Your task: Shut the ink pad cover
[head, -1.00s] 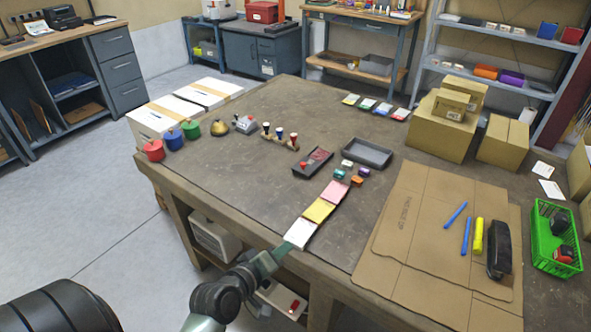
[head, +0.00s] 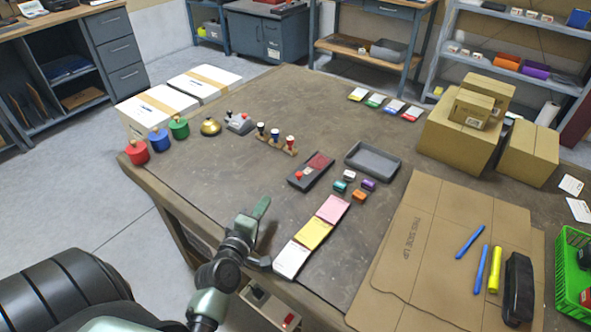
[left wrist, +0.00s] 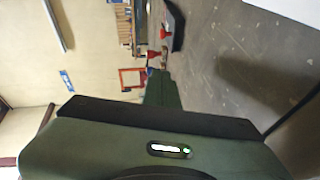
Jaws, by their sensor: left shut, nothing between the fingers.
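The ink pad (head: 311,172) lies on the table in the head view, a dark, shallow case with a dark red surface and a red knob at its near left end. My left gripper (head: 262,206) is shut and empty. Its green fingers are over the table, left of and nearer than the ink pad, and apart from it. In the left wrist view the shut green fingers (left wrist: 160,88) point toward small red and dark items in the distance. My right gripper is not in view.
A row of white, yellow and pink note pads (head: 313,233) lies right of the gripper. A grey tray (head: 351,165) and several small coloured blocks (head: 359,194) are right of the ink pad. Stamps on a wooden holder (head: 276,145) stand behind it.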

